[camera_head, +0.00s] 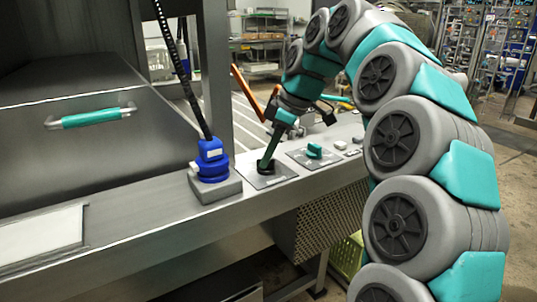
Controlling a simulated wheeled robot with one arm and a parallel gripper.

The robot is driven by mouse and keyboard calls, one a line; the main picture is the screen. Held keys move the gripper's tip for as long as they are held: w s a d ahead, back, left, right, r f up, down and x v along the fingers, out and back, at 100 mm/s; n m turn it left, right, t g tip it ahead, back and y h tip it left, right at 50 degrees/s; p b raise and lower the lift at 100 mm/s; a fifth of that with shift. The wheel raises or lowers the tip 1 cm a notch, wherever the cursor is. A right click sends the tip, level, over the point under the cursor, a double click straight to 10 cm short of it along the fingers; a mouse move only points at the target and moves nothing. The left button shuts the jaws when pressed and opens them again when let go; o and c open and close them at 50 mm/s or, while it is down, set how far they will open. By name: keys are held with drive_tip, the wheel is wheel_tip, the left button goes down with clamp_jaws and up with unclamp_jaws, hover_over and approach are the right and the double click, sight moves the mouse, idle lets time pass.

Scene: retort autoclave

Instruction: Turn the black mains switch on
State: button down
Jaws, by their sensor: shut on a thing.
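The black mains switch (267,167) sits on a square plate on the steel ledge, to the right of a blue plug. My gripper (268,160) comes down from the upper right and is shut on the black switch. The fingers hide most of the knob, so I cannot tell which way it points.
A blue plug (210,158) with a black cable stands in a grey socket close left of my gripper. A green knob (314,151) on its own plate and small pale buttons (340,145) lie to the right. A green-handled steel door (92,118) is at left.

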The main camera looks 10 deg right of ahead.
idle(0.4)
drive_tip(key=m+t+b, duration=0.1)
drive_tip(key=m, duration=0.3)
drive_tip(key=shift+s+h+b, duration=0.1)
drive_tip(key=shift+h+b, duration=0.2)
drive_tip(key=shift+h, duration=0.1)
drive_tip(key=m, duration=0.2)
drive_tip(key=m+t+h, duration=0.1)
drive_tip(key=m, duration=0.1)
drive_tip(key=shift+s+a+m+h+b, duration=0.1)
drive_tip(key=shift+m+h+b, duration=0.2)
drive_tip(key=shift+b, duration=0.05)
drive_tip(key=m+h, duration=0.1)
drive_tip(key=m, duration=0.3)
drive_tip(key=shift+a+t+h, duration=0.1)
drive_tip(key=shift+t+h, duration=0.2)
drive_tip(key=shift+h, duration=0.1)
drive_tip(key=shift+a+r+m+h, duration=0.1)
drive_tip(key=shift+m+h, duration=0.35)
drive_tip(key=shift+m, duration=0.9)
drive_tip(key=shift+a+m+h, duration=0.1)
drive_tip(key=shift+m+h, duration=0.35)
drive_tip(key=shift+m, duration=0.9)
drive_tip(key=c, duration=0.8)
unclamp_jaws()
drive_tip(key=shift+c, duration=0.2)
